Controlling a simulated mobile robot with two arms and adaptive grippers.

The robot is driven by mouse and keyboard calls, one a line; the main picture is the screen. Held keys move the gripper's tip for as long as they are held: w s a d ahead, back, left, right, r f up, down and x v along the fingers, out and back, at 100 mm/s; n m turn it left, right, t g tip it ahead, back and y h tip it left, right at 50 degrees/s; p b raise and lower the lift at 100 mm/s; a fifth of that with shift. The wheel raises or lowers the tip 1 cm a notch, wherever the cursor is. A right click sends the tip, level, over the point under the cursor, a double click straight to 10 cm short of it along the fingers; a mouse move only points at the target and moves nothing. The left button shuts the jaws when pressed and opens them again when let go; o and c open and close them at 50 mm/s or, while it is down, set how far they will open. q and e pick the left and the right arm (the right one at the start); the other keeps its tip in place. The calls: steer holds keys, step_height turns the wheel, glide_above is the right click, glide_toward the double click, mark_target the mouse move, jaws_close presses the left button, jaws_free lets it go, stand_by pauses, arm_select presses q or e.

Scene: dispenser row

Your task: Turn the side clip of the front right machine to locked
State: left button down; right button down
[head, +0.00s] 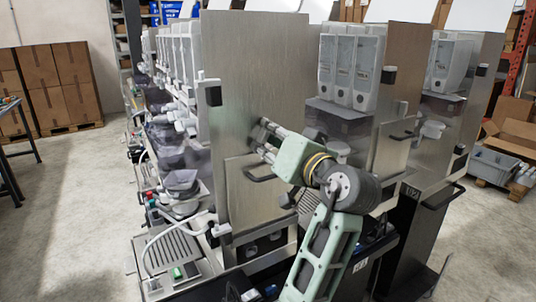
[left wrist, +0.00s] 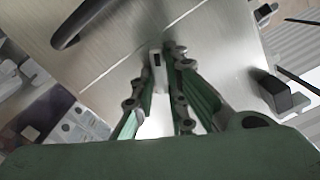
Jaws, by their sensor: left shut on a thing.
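A machine with a tall brushed-steel side panel (head: 250,75) stands nearest in front of me. My left gripper (head: 263,138) reaches to this panel from the right, above a dark bar handle (head: 262,178). In the left wrist view, the fingers (left wrist: 162,68) are closed in on a small pale block with a dark slot, the side clip (left wrist: 156,58), against the steel. The fingers hide most of the clip in the head view, and I cannot tell its lock setting. My right gripper is not in view.
A second machine with white canisters (head: 350,70) stands to the right, with another beyond it. The dark handle (left wrist: 85,22) and a black latch (left wrist: 285,95) stick out near the gripper. Stacked boxes (head: 55,90) stand at the far left.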

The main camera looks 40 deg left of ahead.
mark_target(262, 90)
arm_select(q)
steer(key=shift+f+n+b, duration=0.2)
steer(key=shift+n+b, duration=0.4)
steer(key=shift+b, duration=0.2)
steer(key=shift+r+n, duration=0.1)
steer(key=shift+n, duration=0.2)
steer(key=c, duration=1.8)
jaws_free()
steer(key=shift+d, duration=0.15)
steer(key=shift+o, duration=0.2)
steer(key=shift+r, duration=0.25)
step_height(262, 90, up, 10)
steer(key=shift+w+f, duration=0.1)
steer(key=shift+f, duration=0.1)
